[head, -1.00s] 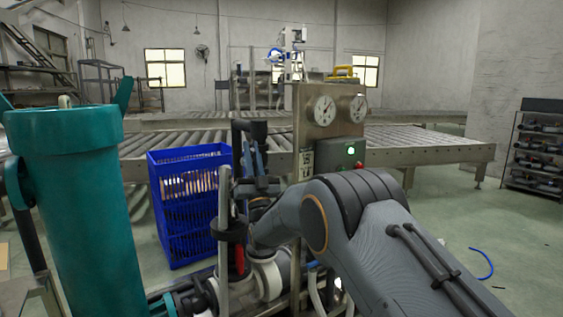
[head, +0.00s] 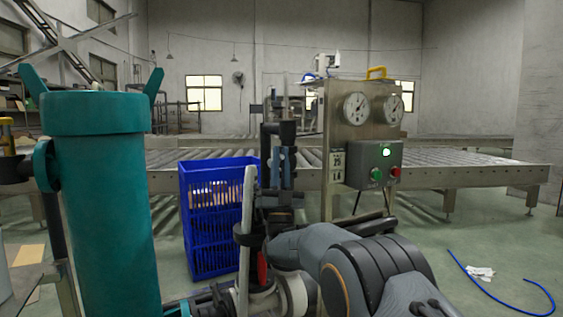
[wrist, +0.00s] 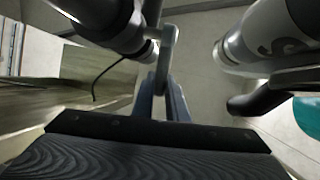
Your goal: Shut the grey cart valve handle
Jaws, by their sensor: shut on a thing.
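My gripper (wrist: 163,98) is shut on the end of a short grey handle (wrist: 168,45) in the wrist view. The handle runs up from the fingers beside a dark pipe fitting (wrist: 110,25). In the head view my arm reaches in from the lower right toward the valve pipework (head: 290,297) of the cart. My fingers and the gripped handle cannot be made out clearly there. A red handle (head: 262,266) stands upright beside a light grey upright bar (head: 245,225).
A teal tank (head: 100,190) stands close on the left. A blue crate (head: 212,235) is behind the pipework. The gauge panel (head: 352,100) with a green-lit box (head: 372,165) rises behind my arm. A blue hose (head: 500,292) lies on the floor at right.

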